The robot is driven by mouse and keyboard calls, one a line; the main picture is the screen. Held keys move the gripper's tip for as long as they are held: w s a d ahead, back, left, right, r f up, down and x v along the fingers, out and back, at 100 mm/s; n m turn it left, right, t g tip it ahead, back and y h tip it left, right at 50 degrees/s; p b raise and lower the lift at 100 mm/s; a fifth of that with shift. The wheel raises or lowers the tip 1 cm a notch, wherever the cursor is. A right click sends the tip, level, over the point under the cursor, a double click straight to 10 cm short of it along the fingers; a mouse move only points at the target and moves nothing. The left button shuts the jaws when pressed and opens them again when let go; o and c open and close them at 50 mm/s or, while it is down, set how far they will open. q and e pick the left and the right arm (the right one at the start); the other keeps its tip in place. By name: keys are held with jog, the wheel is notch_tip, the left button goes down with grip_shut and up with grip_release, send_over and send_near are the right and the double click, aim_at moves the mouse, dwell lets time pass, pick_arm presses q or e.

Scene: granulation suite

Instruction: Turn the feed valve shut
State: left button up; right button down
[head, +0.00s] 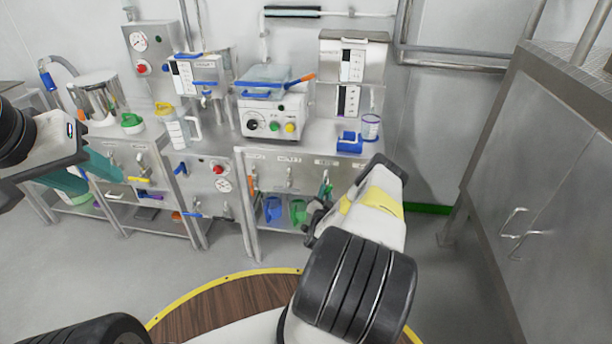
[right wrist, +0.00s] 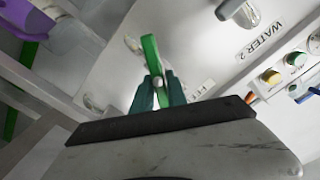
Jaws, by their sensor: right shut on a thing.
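In the right wrist view a green lever handle (right wrist: 151,62) stands between the two teal fingers of my right gripper (right wrist: 157,92). The fingers are shut on it, one on each side, and a small pale round part shows between them. A small bit of green also shows at the bench front in the head view, just beyond my right gripper (head: 326,190). My wrist hides most of this valve, and its label is not readable. My left gripper (head: 88,172) is at the left of the head view, with its teal fingers apart and nothing seen between them.
Another valve, labelled WATER 2 (right wrist: 260,38), is close by. A blue jug (head: 273,209) and a green jug (head: 298,211) are under the bench. A white machine with buttons (head: 272,115) stands on top. A steel cabinet (head: 535,180) stands at right; the floor between is clear.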

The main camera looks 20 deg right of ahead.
jog(key=m, duration=0.5)
jog(key=shift+s+d+f+m, duration=0.15)
jog(key=shift+f+m, duration=0.1)
jog(key=shift+m, duration=0.05)
jog(key=m, duration=0.5)
jog(key=shift+f, duration=0.3)
jog(key=shift+m, duration=0.3)
jog(key=c, duration=1.3)
grip_release()
jog(key=v, duration=0.7)
jog(key=shift+s+a, duration=0.2)
jog(key=shift+s, duration=0.15)
